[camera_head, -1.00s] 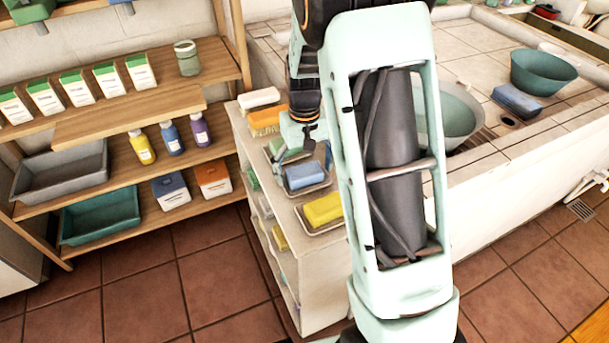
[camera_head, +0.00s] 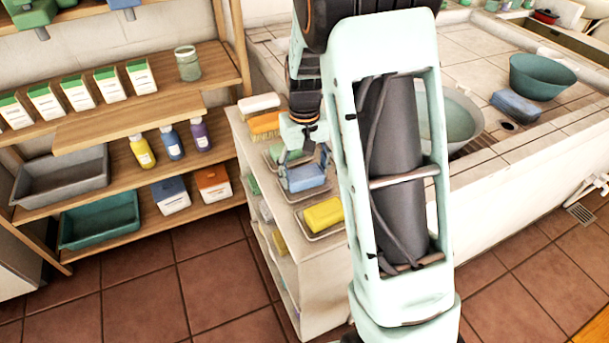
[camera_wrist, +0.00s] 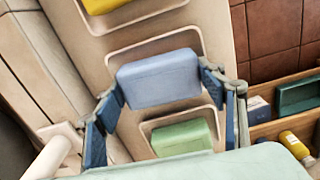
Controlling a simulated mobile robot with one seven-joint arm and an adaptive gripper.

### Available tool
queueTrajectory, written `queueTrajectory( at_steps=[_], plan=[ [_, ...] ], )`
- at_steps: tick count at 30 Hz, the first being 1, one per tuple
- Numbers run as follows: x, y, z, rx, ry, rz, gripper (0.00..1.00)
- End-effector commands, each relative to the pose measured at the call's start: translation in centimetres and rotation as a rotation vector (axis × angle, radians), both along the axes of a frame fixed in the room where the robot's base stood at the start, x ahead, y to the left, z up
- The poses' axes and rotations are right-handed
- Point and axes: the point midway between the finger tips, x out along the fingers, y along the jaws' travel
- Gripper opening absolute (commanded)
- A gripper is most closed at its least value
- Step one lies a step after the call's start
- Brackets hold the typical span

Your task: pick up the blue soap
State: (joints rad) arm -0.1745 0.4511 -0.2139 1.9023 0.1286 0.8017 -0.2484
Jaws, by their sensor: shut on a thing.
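The blue soap (camera_head: 304,178) is a pale blue block over a small dish on the narrow stand, between a yellow bar and a green bar. It shows in the middle of the wrist view (camera_wrist: 158,78). My gripper (camera_head: 305,163) is shut on it, one finger at each end, in the wrist view too (camera_wrist: 162,88). The soap's dish (camera_wrist: 150,46) shows beside and below it. I cannot tell whether the soap is clear of the dish.
The yellow bar (camera_head: 323,213) lies in its dish nearest the stand's front end. The green bar (camera_wrist: 182,137) lies in the neighbouring dish. A blue block (camera_head: 515,106) lies by the basin.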

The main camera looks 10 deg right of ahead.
Motion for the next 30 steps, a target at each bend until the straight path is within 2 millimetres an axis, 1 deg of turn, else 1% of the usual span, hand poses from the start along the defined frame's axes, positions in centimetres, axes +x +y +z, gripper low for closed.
queueTrajectory(
  at_steps=[5,8,14,15,18,22,27,30],
  plan=[
    [0.0,-0.2,2.8,0.001,-0.006,-0.001,0.35],
    [-1.0,-1.3,4.4,0.001,-0.005,-0.004,0.35],
    [-3.2,-3.7,8.3,0.002,-0.006,-0.003,0.35],
    [-3.8,-4.4,8.8,0.001,-0.005,-0.004,0.35],
    [-5.3,-6.1,9.6,0.000,-0.003,-0.004,0.35],
    [-6.9,-7.9,10.6,0.001,-0.004,-0.005,0.35],
    [-8.4,-9.5,11.5,0.000,-0.001,-0.002,0.35],
    [-8.8,-10.0,11.9,0.000,-0.002,-0.001,0.35]
  ],
)
